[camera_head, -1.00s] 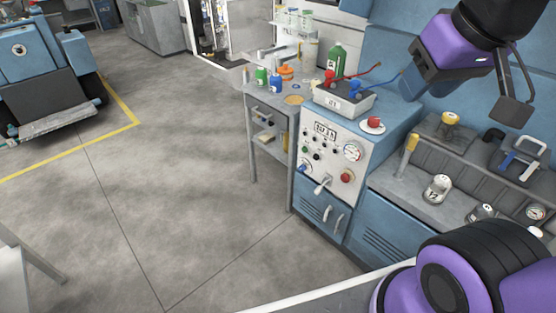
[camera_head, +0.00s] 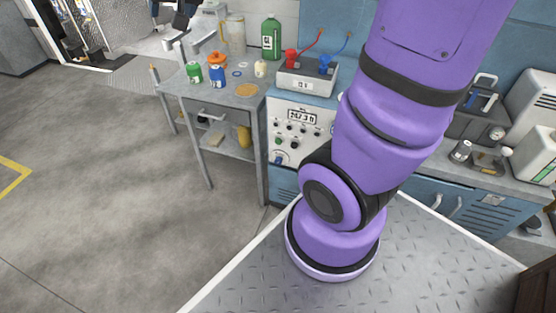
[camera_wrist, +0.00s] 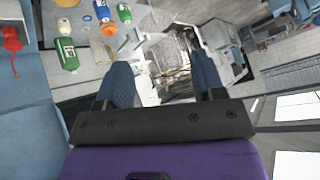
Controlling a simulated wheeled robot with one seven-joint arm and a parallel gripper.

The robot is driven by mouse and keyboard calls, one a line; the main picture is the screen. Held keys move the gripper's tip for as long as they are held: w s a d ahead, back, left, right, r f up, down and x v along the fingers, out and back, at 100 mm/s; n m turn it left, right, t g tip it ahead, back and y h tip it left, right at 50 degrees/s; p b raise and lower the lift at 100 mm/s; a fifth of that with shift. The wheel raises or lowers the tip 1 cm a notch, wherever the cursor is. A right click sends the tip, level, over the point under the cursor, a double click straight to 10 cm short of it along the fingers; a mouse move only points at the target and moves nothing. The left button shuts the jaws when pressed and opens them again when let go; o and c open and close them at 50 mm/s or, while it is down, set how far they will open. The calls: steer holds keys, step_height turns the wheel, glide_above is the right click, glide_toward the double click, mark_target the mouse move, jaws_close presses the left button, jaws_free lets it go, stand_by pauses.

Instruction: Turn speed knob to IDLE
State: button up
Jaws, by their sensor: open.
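The control panel (camera_head: 292,116) is the pale front of a blue cabinet in the head view. It has a display and several small knobs and buttons; a blue knob (camera_head: 279,158) is at its lower left. I cannot tell which one is the speed knob, and no IDLE mark is readable. My purple arm hides the panel's right and lower right parts. My gripper (camera_wrist: 163,72) shows in the wrist view, with its two blue-grey fingers wide apart and nothing between them. The wrist view does not show the panel's face. My gripper is away from the knobs.
A grey side table (camera_head: 207,88) left of the panel carries small bottles and jars. A counter (camera_head: 480,172) with tools lies right. The floor at left is clear.

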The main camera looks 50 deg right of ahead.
steer(key=w+d+f+m+t+h, duration=0.15)
steer(key=w+d+f+m, duration=0.35)
steer(key=w+f, duration=0.65)
steer(key=w+d+f+m+t+h, duration=0.1)
steer(key=w+d+f+m+h, duration=0.1)
steer(key=w+d+f, duration=0.75)
steer(key=w+d+f+m+h, duration=0.1)
steer(key=w+d+f+m, duration=0.15)
steer(key=f, duration=0.45)
steer(key=w+d+f+m+h, duration=0.1)
steer(key=w+f+h, duration=0.15)
steer(key=f, duration=0.45)
steer(key=s+d+f+m+h, duration=0.1)
steer(key=s+d+f, duration=0.1)
steer(key=f, duration=0.6)
steer(key=s+d+f+m+h, duration=0.2)
steer(key=s+f, duration=0.2)
steer(key=f, duration=0.4)
steer(key=s+d+f+m+g+h, duration=0.1)
steer(key=s+d+f+m, duration=0.1)
steer(key=f, duration=0.6)
steer(key=shift+s+d+f+h, duration=0.15)
steer(key=shift+s+d+h, duration=0.25)
steer(key=shift+s, duration=0.1)
steer(key=m+g+h, duration=0.3)
steer(key=h, duration=0.2)
glide_toward(277, 163)
steer(key=x, duration=1.1)
